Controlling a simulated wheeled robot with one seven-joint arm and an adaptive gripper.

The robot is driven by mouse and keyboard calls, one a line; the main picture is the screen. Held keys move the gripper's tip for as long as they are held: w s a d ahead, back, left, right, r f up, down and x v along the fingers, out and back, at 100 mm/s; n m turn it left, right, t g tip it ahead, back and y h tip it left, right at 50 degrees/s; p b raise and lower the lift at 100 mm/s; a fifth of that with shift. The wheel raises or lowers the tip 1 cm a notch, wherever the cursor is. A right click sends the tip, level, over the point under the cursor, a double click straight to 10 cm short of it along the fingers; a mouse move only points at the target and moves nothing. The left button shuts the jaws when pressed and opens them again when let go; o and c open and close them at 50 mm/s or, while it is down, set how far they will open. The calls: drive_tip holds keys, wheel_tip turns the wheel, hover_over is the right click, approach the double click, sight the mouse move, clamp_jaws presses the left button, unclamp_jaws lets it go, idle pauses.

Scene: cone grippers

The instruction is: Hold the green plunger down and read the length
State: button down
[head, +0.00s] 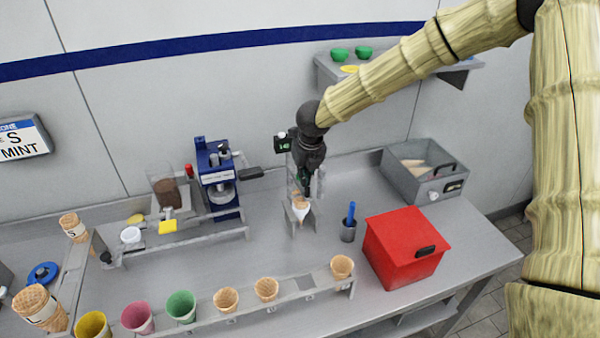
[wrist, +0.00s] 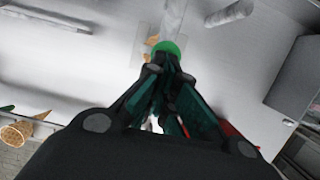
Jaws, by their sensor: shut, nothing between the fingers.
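The green plunger (wrist: 167,48) shows in the wrist view as a round green top just beyond the tips of my gripper (wrist: 160,68). My gripper also shows in the head view (head: 303,188), pointing down over a small metal stand. It is shut with nothing between the fingers. The fingertips overlap the green top in the picture; I cannot tell whether they press on it. A cone (head: 300,208) sits in the stand below my gripper. A small dark display with green marks (head: 285,146) is beside my wrist, partly hidden, its reading too small to make out.
A red box (head: 400,250) and a cup with a blue handle (head: 348,228) stand to the right. A blue machine (head: 217,175) stands to the left. A rack with several cones (head: 267,289) runs along the front. A grey bin (head: 425,170) is at the back right.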

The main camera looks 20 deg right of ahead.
drive_tip(key=shift+s+d+f, duration=0.2)
drive_tip(key=shift+s+f, duration=0.3)
drive_tip(key=shift+s, duration=0.15)
wheel_tip(320, 180, up, 9)
drive_tip(key=shift+s+a+f, duration=0.15)
drive_tip(key=shift+s+a, duration=0.05)
drive_tip(key=shift+s, duration=0.25)
drive_tip(key=shift+w, duration=0.1)
